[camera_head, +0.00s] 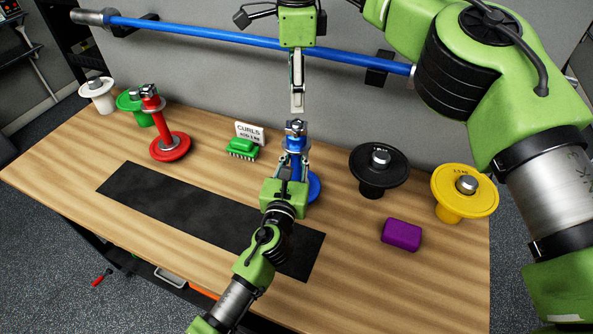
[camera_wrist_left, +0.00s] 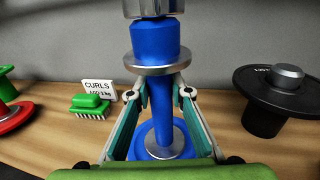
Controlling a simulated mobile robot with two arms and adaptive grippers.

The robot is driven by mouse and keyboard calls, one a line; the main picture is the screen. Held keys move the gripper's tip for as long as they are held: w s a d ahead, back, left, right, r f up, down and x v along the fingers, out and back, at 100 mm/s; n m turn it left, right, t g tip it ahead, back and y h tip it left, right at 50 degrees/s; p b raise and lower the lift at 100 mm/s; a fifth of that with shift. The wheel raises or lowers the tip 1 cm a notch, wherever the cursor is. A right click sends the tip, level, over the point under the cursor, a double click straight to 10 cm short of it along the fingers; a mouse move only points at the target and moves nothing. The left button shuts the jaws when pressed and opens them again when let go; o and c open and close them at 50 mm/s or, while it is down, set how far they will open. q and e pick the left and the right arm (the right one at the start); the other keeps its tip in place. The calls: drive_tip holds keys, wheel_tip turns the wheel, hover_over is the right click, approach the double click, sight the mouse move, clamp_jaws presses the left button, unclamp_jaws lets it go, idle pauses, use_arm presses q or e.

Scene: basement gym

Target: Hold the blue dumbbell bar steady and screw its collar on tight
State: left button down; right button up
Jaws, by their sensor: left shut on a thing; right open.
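The blue dumbbell bar (camera_head: 297,166) stands upright on the table, with a blue disc (camera_head: 314,187) at its foot. In the left wrist view the bar (camera_wrist_left: 162,105) rises between the fingers to a silver flange and a blue sleeve. A silver collar (camera_head: 295,128) sits at its top; its upper part is cut off in the left wrist view (camera_wrist_left: 152,8). I cannot tell how tight it is. My left gripper (camera_head: 292,160) is shut on the bar below the flange. My right gripper (camera_head: 297,108) is open, pointing down just above the collar, apart from it.
A green brush (camera_head: 242,148) and a CURLS card (camera_head: 249,132) stand left of the bar. A red dumbbell (camera_head: 170,147) is farther left. Black (camera_head: 367,162) and yellow (camera_head: 452,186) weights and a purple block (camera_head: 401,234) are right. A black mat (camera_head: 160,195) lies in front.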

sight(296, 123)
drive_tip(key=n, duration=1.3)
drive_tip(key=shift+f, duration=4.05)
